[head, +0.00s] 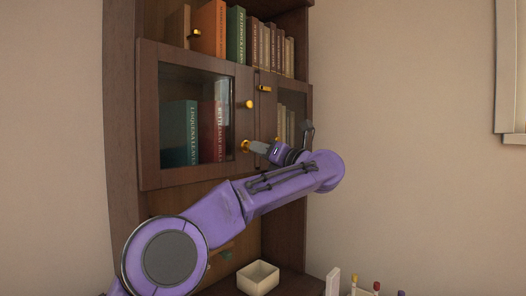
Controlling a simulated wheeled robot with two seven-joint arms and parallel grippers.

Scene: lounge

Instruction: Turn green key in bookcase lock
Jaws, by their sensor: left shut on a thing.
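The bookcase (149,110) stands ahead with two glass doors. A brass lock (245,145) sits on the right frame of the left glass door (148,130), below a brass knob (249,104). My left gripper (255,147) is at this lock, its tips pointing left at the brass and seeming to meet it. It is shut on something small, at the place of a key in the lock. The green key itself is hidden by the fingers, so its turn angle cannot be told. The left door looks closed. My right gripper is not in view.
Books stand behind the glass and on the open shelf above. A brass catch (265,88) is on the right door. A cream open box (258,277) sits on the lower ledge. Small items with coloured tops (376,287) stand at the bottom right.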

